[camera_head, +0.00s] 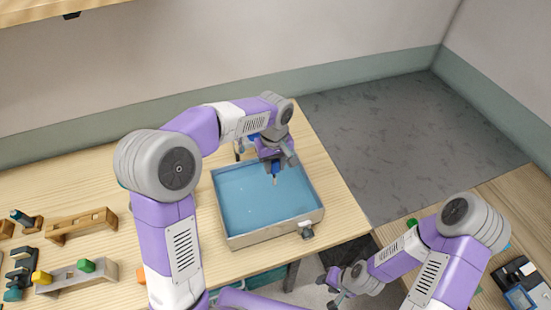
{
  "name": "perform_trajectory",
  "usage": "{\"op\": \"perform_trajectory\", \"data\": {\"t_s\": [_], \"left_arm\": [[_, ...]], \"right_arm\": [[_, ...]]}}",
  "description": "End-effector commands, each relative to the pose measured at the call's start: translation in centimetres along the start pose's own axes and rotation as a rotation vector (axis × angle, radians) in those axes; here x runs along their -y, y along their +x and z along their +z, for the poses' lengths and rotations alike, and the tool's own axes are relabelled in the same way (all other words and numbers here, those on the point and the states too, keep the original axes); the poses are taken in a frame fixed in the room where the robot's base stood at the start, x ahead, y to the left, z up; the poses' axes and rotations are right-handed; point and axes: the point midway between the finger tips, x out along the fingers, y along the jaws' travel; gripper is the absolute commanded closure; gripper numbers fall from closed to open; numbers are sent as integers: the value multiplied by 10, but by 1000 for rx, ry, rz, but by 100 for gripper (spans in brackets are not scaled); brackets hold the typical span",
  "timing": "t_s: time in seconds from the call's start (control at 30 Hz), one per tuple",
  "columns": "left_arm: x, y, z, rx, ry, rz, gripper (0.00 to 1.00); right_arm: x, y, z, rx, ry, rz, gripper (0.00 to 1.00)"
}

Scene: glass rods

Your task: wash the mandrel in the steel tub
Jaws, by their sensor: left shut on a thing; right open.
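The steel tub (272,233) stands on the wooden table and holds blue liquid. My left gripper (274,163) is over the tub's far right part, pointing down. It is shut on the mandrel (275,171), which shows a blue part and a short pale tip below the jaws. The tip is over or at the liquid; I cannot tell whether it touches. The mandrel's upper part is hidden by the gripper. My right gripper (335,289) is low at the bottom, in front of the table's edge, open and empty.
Wooden racks (81,226) and a block with yellow and green pieces (75,279) stand on the left. A small fitting (306,230) is at the tub's front right corner. A second table (490,225) with a dark device (524,286) is at right, beyond a gap.

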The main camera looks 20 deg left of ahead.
Motion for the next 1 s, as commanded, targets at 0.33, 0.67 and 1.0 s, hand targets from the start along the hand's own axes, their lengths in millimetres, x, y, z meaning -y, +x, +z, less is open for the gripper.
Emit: {"op": "perform_trajectory", "data": {"t_s": [0.33,0.67,1.0], "left_arm": [[0,48,0,1,0,-1,98],[0,87,0,1,0,-1,98],[0,121,0,1,0,-1,98]], "right_arm": [[-13,35,-2,-1,0,0,57],[-23,61,-3,-1,0,0,57],[-31,83,-4,-1,0,0,57]]}}
